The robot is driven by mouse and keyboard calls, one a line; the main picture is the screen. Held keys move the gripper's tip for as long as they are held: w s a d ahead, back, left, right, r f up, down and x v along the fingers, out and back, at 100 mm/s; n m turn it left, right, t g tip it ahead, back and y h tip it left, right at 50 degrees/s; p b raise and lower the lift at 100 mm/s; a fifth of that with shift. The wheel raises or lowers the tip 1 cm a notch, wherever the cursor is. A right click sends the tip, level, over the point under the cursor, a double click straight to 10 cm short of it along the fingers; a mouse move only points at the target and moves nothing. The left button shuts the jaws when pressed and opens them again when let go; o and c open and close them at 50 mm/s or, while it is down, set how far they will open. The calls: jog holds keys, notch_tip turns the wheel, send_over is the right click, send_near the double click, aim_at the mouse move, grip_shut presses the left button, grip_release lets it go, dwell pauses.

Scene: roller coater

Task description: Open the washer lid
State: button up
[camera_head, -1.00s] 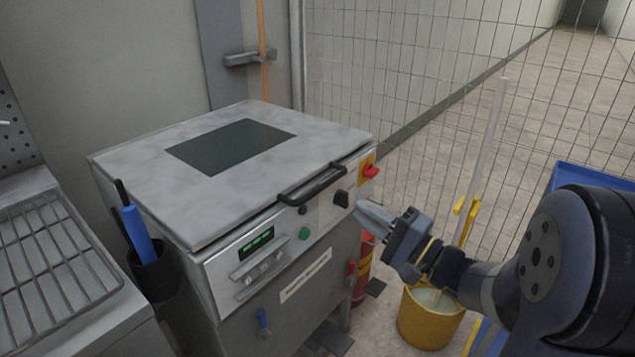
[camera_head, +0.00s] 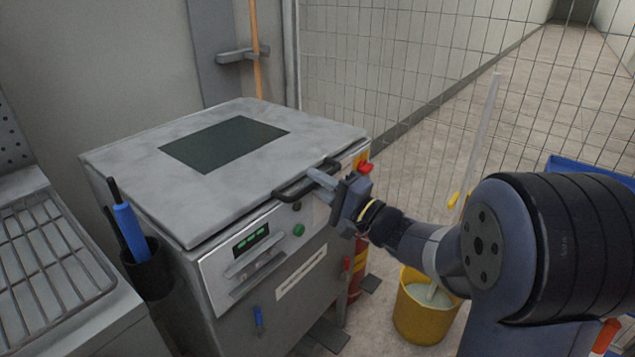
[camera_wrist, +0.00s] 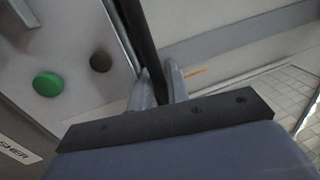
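The washer (camera_head: 290,285) is a grey metal cabinet with a flat lid (camera_head: 310,135) that lies shut on top. A dark bar handle (camera_head: 292,190) runs along the lid's front edge. My gripper (camera_head: 320,181) is at the right part of this handle, with its fingers over the bar. In the wrist view the dark handle (camera_wrist: 138,35) passes between the two grey fingers of my gripper (camera_wrist: 160,80). The fingers sit close on both sides of the bar, with no clear gap. The fingers hide part of the handle.
A green button (camera_head: 299,230) and a display (camera_head: 251,240) are on the front panel; a red switch (camera_head: 365,168) is at its right. A dark holder with a blue-handled tool (camera_head: 130,231) stands left. A yellow bucket (camera_head: 425,318) and wire fence (camera_head: 440,90) are right.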

jog(key=shift+c, duration=0.4)
grip_shut()
jog(key=shift+r, duration=0.1)
